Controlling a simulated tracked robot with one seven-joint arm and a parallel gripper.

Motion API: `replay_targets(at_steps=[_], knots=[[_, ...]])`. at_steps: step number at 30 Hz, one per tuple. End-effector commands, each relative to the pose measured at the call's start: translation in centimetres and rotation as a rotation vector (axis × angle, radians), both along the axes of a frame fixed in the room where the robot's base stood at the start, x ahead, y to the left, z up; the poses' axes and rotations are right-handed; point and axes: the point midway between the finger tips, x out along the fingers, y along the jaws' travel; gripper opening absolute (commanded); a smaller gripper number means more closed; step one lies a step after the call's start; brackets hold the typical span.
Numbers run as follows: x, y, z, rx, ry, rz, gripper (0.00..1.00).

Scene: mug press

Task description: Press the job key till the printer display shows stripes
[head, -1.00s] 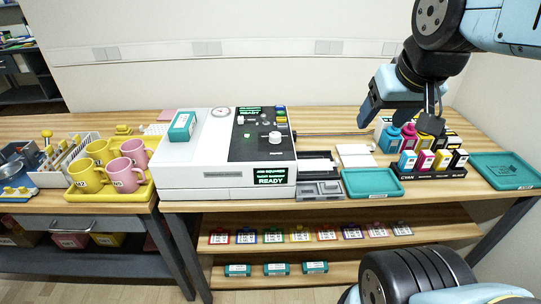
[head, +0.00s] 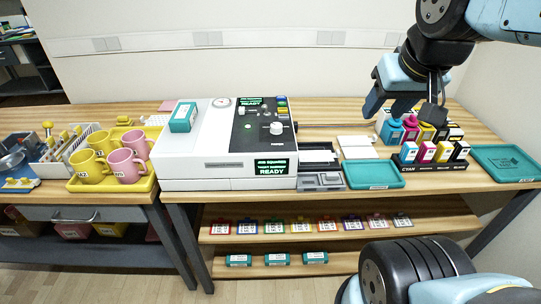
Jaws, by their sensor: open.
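The white printer (head: 205,172) stands on the wooden bench, with a black control panel (head: 262,140) on its top right. Its front display (head: 271,167) shows lines of text ending in READY, with no stripes. A second small display (head: 249,101) sits at the back of the panel. My gripper (head: 404,112) hangs pointing down above the ink bottles at right, well apart from the printer. It is open and empty.
Yellow and pink mugs (head: 122,164) stand on a yellow tray (head: 113,185) at left. A teal box (head: 183,117) lies on the printer. A teal tray (head: 372,174) and a cartridge rack (head: 433,164) are to the right. The air above the panel is clear.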

Motion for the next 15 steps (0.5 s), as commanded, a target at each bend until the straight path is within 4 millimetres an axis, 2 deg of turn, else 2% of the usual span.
replay_targets(at_steps=[1,15], knots=[[0.0,0.0,0.0,0.0,0.0,0.0,0.43],[0.0,0.0,0.0,0.0,0.0,0.0,0.0]])
